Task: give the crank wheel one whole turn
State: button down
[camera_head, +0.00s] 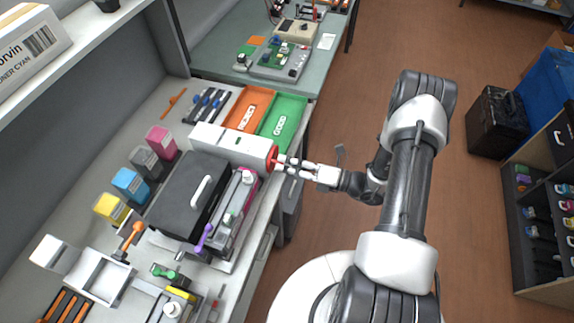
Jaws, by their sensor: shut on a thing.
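The red crank wheel (273,158) is on the right end of a long white unit (230,146) on the bench, facing the aisle. My gripper (281,163) reaches in from the right, level with the wheel, with its fingertips at the wheel's face. It is shut on a part of the wheel, probably its handle; the fingers hide that part. The wheel's turn angle cannot be told at this size.
An orange tray (250,108) and a green tray (283,121) lie behind the white unit. A dark box with a white handle (186,196) stands in front of it. Coloured cartridges (130,185) line the back left. The floor on the right (330,110) is clear.

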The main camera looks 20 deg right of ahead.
jog(key=m, duration=0.3)
jog(key=w+d+m+p, duration=0.1)
jog(key=m, duration=0.1)
jog(key=shift+w+r+m, duration=0.1)
jog(key=shift+r+m, duration=0.2)
jog(key=shift+r, duration=0.1)
jog(key=shift+w+d+m, duration=0.15)
jog(key=shift+w+m, duration=0.1)
jog(key=shift+m, duration=0.85)
jog(key=shift+w+d+m, duration=0.15)
jog(key=shift+w+m, duration=0.1)
jog(key=shift+m, duration=0.85)
jog(key=c, duration=1.4)
grip_release()
jog(key=shift+c, duration=0.2)
jog(key=v, duration=1.2)
